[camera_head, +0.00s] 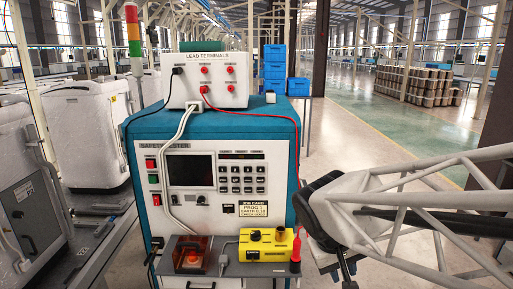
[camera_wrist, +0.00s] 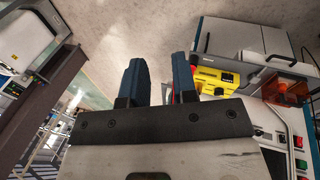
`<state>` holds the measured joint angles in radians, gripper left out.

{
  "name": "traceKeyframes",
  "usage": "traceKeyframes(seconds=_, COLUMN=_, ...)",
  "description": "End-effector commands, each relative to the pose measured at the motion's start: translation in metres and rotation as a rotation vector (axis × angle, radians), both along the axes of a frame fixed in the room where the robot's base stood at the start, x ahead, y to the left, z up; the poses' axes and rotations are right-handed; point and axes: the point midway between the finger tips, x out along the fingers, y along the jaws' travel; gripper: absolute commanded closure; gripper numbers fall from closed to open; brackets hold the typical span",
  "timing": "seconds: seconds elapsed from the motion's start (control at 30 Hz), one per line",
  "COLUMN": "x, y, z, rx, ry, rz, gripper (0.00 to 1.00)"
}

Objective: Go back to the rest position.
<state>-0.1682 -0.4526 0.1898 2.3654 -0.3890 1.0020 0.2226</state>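My gripper (camera_wrist: 158,62) shows in the wrist view with its two dark fingers apart. Only bare floor shows between the fingertips, so it is open and empty. In the head view my arm comes in from the right, and its dark end hangs just right of the test console (camera_head: 140,190). The gripper's fingers are not clear there. In the wrist view a yellow box (camera_wrist: 208,82) lies beyond and to the right of the fingers, apart from them. The yellow box also shows on the console's front shelf in the head view (camera_head: 262,244).
A white lead terminal box (camera_head: 210,82) with red and black leads sits on the console. An orange-lidded fixture (camera_head: 192,255) and a red-handled probe (camera_head: 296,252) are at its front. White appliances (camera_head: 88,135) line the left. Blue crates (camera_head: 274,70) stand behind. Floor at right is open.

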Motion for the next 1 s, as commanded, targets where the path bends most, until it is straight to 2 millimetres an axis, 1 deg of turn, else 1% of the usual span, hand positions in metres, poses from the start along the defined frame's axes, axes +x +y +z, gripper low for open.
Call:
traceKeyframes(seconds=0.03, x=-0.013, y=-0.005, z=0.003, rx=0.037, ry=-0.012, rz=-0.021, gripper=0.74)
traceKeyframes(seconds=0.2, x=-0.050, y=-0.012, z=0.009, rx=0.159, ry=-0.052, rz=-0.074, gripper=0.74)
traceKeyframes(seconds=0.3, x=-0.068, y=-0.014, z=0.011, rx=0.223, ry=-0.079, rz=-0.097, gripper=0.74)
traceKeyframes(seconds=0.4, x=-0.081, y=-0.014, z=0.013, rx=0.272, ry=-0.103, rz=-0.115, gripper=0.74)
traceKeyframes(seconds=0.5, x=-0.090, y=-0.013, z=0.014, rx=0.305, ry=-0.122, rz=-0.126, gripper=0.74)
traceKeyframes(seconds=0.6, x=-0.094, y=-0.013, z=0.014, rx=0.322, ry=-0.131, rz=-0.131, gripper=0.74)
traceKeyframes(seconds=1.0, x=-0.095, y=-0.013, z=0.014, rx=0.327, ry=-0.134, rz=-0.132, gripper=0.74)
